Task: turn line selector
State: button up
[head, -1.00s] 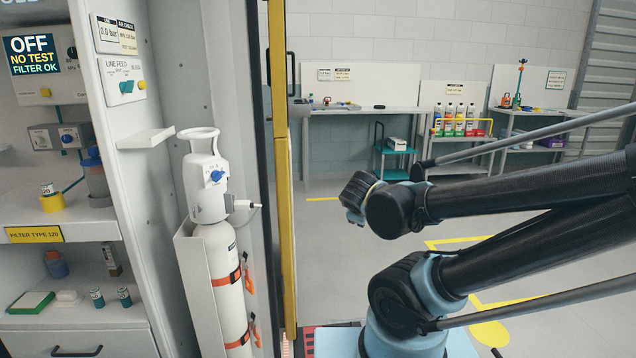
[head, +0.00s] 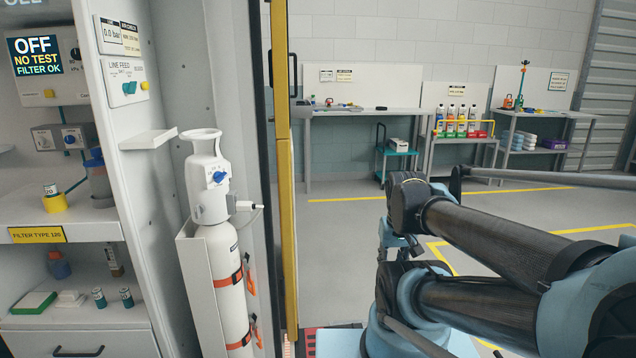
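The line feed panel (head: 124,70) is on the white side wall of the cabinet at the upper left. I cannot make out my gripper; the end of the arm is hidden behind my own links.
A white cylinder (head: 225,270) with a blue-dialled valve head stands in a holder below the panel. A small white shelf (head: 148,139) juts out just under the panel. The yellow post (head: 285,200) stands right of the cylinder. A screen (head: 34,55) reads OFF, NO TEST, FILTER OK.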

aim_at(129, 89)
jog(key=u, duration=1.65)
